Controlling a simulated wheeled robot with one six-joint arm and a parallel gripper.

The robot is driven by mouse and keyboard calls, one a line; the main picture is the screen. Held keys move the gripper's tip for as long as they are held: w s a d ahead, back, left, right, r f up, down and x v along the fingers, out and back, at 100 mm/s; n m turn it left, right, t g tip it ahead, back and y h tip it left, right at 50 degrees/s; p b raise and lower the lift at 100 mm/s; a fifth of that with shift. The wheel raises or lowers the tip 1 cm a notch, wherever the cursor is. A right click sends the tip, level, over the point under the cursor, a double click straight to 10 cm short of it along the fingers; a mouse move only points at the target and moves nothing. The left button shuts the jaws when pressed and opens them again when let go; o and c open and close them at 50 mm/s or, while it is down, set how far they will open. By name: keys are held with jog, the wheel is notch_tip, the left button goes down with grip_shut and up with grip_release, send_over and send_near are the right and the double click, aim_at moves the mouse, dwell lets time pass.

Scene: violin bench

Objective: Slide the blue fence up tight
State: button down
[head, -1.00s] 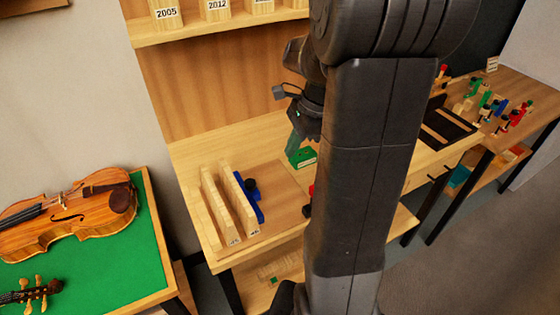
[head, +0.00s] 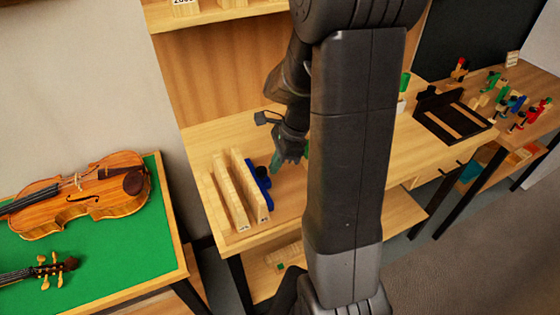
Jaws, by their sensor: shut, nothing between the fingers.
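The blue fence (head: 259,183) stands on the bench top, along the right side of the upright pale wooden pieces (head: 236,187). It appears close against the nearest piece, but I cannot tell whether any gap is left. My gripper (head: 275,163) is shut and empty, with its greenish fingers pointing down at the right side of the fence, near its far end. I cannot tell whether the fingertips touch the fence. My arm hides the bench to the right of the gripper.
A violin (head: 85,195) lies on a green-topped table (head: 120,252) at the left. A wall shelf (head: 225,15) hangs above the bench (head: 205,150). A dark tray (head: 450,115) and several coloured clamps (head: 515,105) are at the right.

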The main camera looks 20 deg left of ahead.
jog(key=shift+s+a+p, duration=0.45)
jog(key=shift+s+a, duration=0.5)
jog(key=shift+s, duration=0.15)
jog(key=shift+d, duration=0.1)
